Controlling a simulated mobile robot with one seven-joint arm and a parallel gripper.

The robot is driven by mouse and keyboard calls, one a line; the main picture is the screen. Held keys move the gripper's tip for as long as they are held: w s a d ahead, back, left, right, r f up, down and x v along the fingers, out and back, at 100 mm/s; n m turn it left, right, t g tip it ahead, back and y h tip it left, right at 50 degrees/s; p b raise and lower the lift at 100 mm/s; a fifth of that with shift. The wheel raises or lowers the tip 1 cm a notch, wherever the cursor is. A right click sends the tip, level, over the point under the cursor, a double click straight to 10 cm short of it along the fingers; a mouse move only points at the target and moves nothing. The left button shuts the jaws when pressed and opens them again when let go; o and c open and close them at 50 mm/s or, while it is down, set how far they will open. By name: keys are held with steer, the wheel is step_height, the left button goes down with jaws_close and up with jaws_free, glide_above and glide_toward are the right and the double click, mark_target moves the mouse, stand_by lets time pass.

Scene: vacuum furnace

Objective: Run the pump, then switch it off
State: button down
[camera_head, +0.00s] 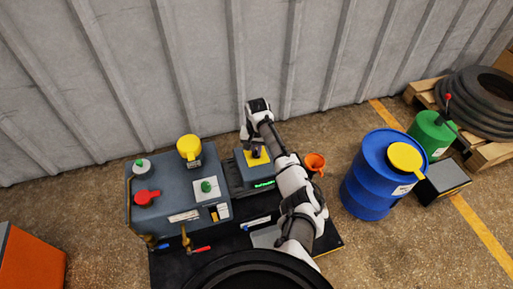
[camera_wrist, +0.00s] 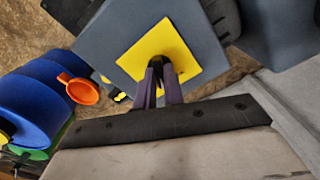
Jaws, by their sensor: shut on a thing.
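A grey-blue switch box with a yellow plate (camera_head: 258,160) stands beside the larger machine in the head view. The yellow plate (camera_wrist: 140,62) also shows in the wrist view, with a dark knob (camera_wrist: 162,56) on it. My gripper (camera_wrist: 160,77) is shut on this dark knob, its purple-grey fingers covering most of it, so its setting cannot be read. In the head view my gripper (camera_head: 258,151) is small and partly hidden at the plate. The grey-blue machine (camera_head: 163,215) to the left carries a red handle (camera_head: 146,197), a green button (camera_head: 206,186) and a yellow cap (camera_head: 189,147). A green display (camera_head: 264,184) is lit.
A green can (camera_head: 432,135) and a pallet with black hose (camera_head: 478,102) lie beyond. A corrugated wall (camera_head: 190,75) closes the back.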

mark_target(256, 152)
steer(key=shift+r+n+p, duration=0.15)
steer(key=shift+n+p, duration=0.85)
steer(key=shift+n, duration=0.1)
steer(key=n+p, duration=0.1)
steer(key=n, duration=0.1)
steer(key=shift+n, duration=0.3)
steer(key=n+p, duration=0.1)
steer(key=n, duration=0.5)
steer(key=c, duration=1.5)
jaws_free()
step_height(256, 152, up, 14)
steer(key=shift+f, duration=0.25)
